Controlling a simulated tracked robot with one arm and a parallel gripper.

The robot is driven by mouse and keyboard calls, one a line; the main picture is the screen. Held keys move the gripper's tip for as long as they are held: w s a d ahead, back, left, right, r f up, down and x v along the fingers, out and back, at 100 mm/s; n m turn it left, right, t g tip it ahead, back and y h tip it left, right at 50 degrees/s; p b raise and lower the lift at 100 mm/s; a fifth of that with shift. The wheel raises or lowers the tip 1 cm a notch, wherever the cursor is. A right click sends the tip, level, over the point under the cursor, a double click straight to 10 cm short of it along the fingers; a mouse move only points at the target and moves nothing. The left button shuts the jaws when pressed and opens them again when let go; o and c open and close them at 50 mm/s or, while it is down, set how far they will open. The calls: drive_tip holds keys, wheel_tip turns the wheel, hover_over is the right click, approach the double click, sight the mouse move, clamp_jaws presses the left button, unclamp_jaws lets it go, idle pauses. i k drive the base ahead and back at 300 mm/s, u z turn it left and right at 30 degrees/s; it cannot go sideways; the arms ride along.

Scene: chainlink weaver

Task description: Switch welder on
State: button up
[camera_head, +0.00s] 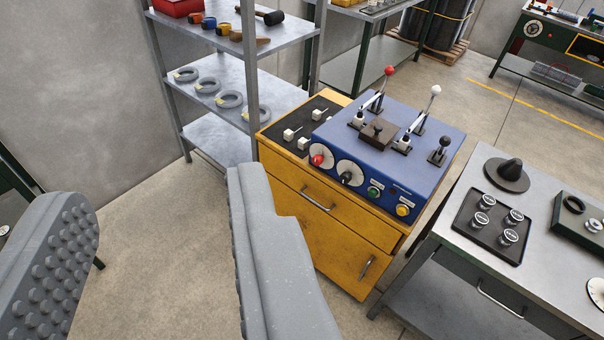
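The welder is most likely the blue control box (386,147) on top of a yellow cabinet (318,215). Its sloped front has a red knob (319,160), a black knob (347,177), a green button (374,191) and a yellow button (403,209). Levers stand on its top, one with a red ball (389,71), one with a white ball (436,90) and a short black one (441,149). My gripper (168,240) is open and empty, its two grey fingers wide apart in the foreground. It is left of and apart from the box.
A grey shelf rack (215,103) with rings and tools stands behind, left of the cabinet. A metal workbench (545,250) with a black tray of several round pieces (489,225) is at right. Bare concrete floor (160,220) lies left of the cabinet.

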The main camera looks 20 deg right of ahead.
sight(317, 160)
drive_tip(key=z, duration=0.15)
drive_tip(key=i, duration=0.9)
drive_tip(key=u, duration=0.1)
